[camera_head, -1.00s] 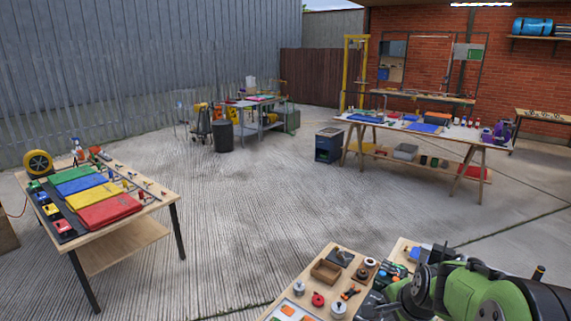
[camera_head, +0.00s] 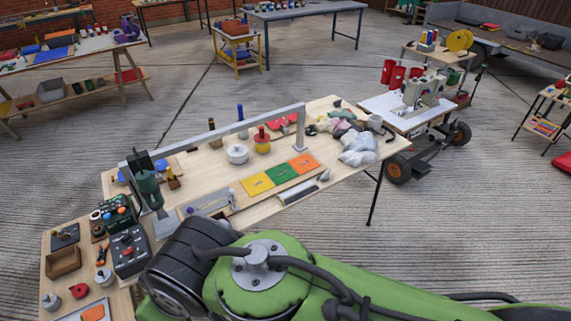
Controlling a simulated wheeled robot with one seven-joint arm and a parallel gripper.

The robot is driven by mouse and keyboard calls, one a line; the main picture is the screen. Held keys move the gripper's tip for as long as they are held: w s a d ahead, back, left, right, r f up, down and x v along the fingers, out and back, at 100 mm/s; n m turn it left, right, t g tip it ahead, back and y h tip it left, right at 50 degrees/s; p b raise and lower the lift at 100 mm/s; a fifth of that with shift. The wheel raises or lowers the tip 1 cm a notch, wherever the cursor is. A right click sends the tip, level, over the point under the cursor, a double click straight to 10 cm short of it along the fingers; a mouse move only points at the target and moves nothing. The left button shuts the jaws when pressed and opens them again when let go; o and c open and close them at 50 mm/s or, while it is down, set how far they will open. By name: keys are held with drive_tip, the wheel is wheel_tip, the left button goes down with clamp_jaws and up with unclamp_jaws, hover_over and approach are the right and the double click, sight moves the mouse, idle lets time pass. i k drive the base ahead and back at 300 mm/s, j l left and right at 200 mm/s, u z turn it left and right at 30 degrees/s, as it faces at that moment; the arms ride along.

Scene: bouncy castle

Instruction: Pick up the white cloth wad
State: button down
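The white cloth wad (camera_head: 358,149) is a crumpled pale heap near the right end of the wooden worktable (camera_head: 225,178). Darker and coloured cloth scraps (camera_head: 340,122) lie against its far left side. My green arm crosses the bottom of the view, in front of the table's near edge. My gripper itself does not show, so its opening and its distance from the wad cannot be seen.
A grey gantry bar (camera_head: 225,133) spans the table left of the wad. Yellow, green and orange squares (camera_head: 282,170) lie nearby. A sewing machine (camera_head: 421,92) stands on a wheeled table behind right. Open concrete floor (camera_head: 450,220) lies to the right.

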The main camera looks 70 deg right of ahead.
sight(326, 176)
drive_tip(key=z, duration=2.65)
